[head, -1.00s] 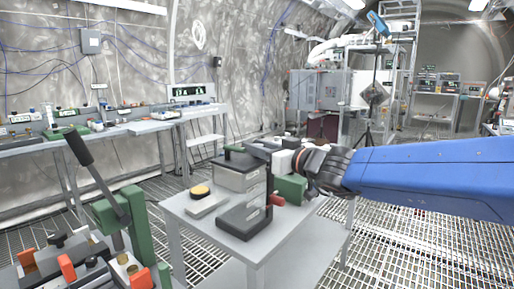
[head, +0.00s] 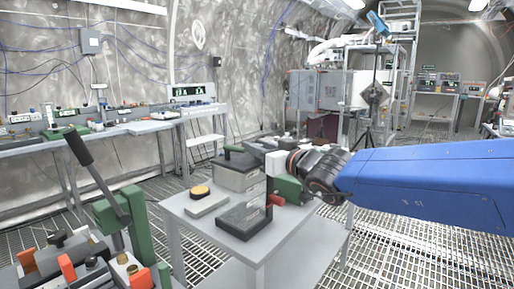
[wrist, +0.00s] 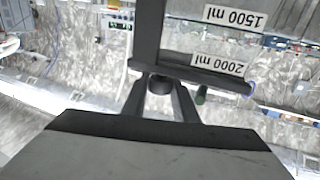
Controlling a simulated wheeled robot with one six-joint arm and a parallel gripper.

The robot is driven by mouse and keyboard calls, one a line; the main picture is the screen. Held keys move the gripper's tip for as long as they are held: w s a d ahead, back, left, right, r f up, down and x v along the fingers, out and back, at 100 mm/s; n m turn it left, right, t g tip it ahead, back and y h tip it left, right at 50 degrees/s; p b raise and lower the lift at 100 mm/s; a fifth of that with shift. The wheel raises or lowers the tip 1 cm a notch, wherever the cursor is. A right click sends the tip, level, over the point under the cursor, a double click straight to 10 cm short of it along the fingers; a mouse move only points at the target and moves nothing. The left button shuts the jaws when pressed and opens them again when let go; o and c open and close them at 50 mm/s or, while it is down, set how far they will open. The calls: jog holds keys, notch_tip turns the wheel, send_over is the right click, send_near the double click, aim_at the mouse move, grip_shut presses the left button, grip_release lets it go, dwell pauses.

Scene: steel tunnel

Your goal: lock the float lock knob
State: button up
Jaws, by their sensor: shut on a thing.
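In the wrist view, my gripper (wrist: 160,92) has its two dark fingers closed around a small dark round knob (wrist: 160,85), which appears to be the float lock knob. The knob sits at a dark bar (wrist: 205,76) that crosses a dark upright. White labels reading 1500 ml and 2000 ml (wrist: 218,64) show beside it. The fingertips and knob cannot be made out there. Whether the knob is locked cannot be told.
The small grey table (head: 283,238) also carries a yellow-topped pad (head: 200,191), a green block (head: 288,188) and a red part (head: 277,200). A green lever press (head: 130,215) stands at the front left. Long workbenches (head: 130,127) line the left wall.

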jog(key=o, duration=0.8)
jog(key=v, duration=1.7)
jog(key=shift+s+d, duration=0.15)
jog(key=shift+s, duration=0.05)
